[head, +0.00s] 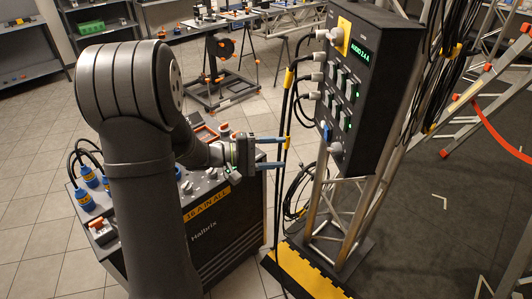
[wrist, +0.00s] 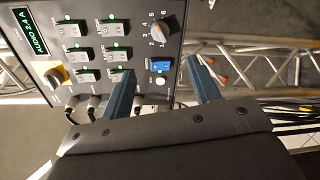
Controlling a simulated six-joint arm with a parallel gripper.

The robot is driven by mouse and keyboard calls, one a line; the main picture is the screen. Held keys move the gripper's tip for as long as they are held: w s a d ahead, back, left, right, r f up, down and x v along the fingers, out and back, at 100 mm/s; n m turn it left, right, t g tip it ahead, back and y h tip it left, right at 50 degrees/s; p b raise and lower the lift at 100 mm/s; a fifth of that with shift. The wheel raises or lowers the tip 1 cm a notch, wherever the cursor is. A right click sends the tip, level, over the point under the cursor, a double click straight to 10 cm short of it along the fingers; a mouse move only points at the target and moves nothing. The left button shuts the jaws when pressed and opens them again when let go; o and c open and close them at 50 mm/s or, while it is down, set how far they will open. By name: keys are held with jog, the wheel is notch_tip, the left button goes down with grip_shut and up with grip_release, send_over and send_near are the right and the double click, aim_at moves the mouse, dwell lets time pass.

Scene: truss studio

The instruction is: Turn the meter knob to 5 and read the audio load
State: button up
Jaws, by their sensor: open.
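The meter knob (wrist: 159,30) is a grey dial with numbers around it up to 6, on the dark power panel (wrist: 85,12). Its pointer is too small to read surely. It also shows low on the panel in the head view (head: 336,149). The green display reads "AUDIO 2.4 A" in the wrist view (wrist: 28,32); it is on the upper panel in the head view (head: 362,52). My gripper (head: 283,152) is open and empty, left of the panel, apart from the knob. In the wrist view its blue fingers (wrist: 162,65) frame the area just below the knob.
A blue switch (wrist: 160,65) sits beside the knob. Several lit rocker switches (wrist: 115,28) and a yellow-plated rotary switch (wrist: 56,76) are on the panel. Black cables (head: 290,90) hang along its left side. A dark cabinet (head: 235,235) stands under my arm.

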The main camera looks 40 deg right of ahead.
jog(key=shift+v, duration=1.25)
jog(key=shift+a, duration=0.1)
jog(key=f+v, duration=0.1)
jog(key=v, duration=1.3)
jog(key=shift+w+a+r, duration=0.25)
jog(key=shift+r, duration=0.3)
dwell(2.4)
jog(key=shift+r, duration=0.15)
jog(key=shift+r, duration=2.25)
jog(key=shift+r, duration=0.15)
